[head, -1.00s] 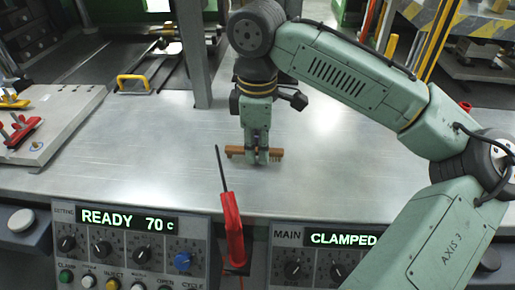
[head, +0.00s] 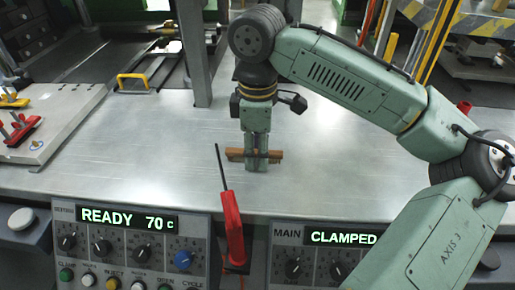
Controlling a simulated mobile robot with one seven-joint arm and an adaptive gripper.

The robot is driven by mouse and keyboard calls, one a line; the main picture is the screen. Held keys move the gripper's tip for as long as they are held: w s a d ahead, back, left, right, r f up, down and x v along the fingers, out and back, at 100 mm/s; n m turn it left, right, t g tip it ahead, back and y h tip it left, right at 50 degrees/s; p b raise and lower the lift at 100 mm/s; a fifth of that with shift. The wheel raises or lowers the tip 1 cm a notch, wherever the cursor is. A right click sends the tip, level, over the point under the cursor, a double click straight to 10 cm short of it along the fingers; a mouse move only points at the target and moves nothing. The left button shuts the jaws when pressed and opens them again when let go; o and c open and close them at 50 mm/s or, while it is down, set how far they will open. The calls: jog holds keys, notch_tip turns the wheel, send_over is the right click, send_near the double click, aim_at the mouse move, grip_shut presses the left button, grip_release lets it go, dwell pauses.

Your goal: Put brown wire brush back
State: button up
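The brown wire brush (head: 236,154) lies crosswise at the metal table's middle, its long side running left to right. My gripper (head: 257,167) points straight down over the middle of the brush. Its fingers overlap the brush and reach slightly below it in the picture. The brown ends stick out on both sides. The fingers hide the brush's middle. I cannot tell whether they grip it or only stand around it, or whether the brush touches the table.
A red-handled tool (head: 232,225) with a dark shaft stands in front, close to the gripper's left. Control panels (head: 130,250) line the front edge. A plate with red clamps (head: 50,125) is at the left, and a grey post (head: 193,60) rises behind. The table is clear on the right.

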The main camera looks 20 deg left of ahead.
notch_tip(320, 180, up, 12)
jog(key=shift+r, duration=0.2)
dwell(0.5)
